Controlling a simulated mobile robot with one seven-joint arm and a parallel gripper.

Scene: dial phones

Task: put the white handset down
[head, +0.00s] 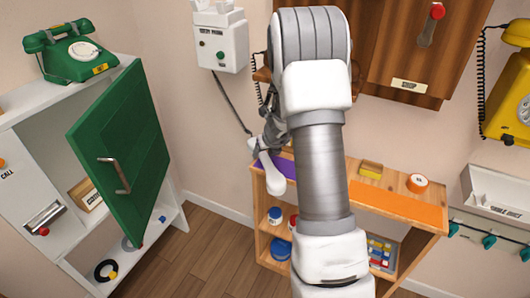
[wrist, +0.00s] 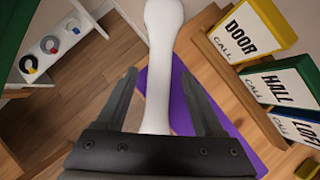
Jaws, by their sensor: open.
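The white handset (wrist: 157,60) runs up the middle of the wrist view, between the two dark fingers of my gripper (wrist: 160,76). The fingers are open, with a gap visible on each side of it. In the head view the handset (head: 267,172) is at the left end of the wooden shelf unit, over the purple mat (head: 287,168). The mat also shows beneath it in the wrist view (wrist: 186,95). I cannot tell whether the handset rests fully flat. My gripper (head: 271,138) is partly hidden by my arm. The white wall phone (head: 221,40) has a cord hanging down towards the handset.
An orange mat (head: 400,206), a tape roll (head: 417,183) and a small yellow box (head: 371,170) share the shelf top. Signs marked DOOR (wrist: 246,32), HALL (wrist: 277,82) and LOFT stand nearby. A green cabinet door (head: 125,150) hangs open at left. A yellow phone (head: 508,105) is at right.

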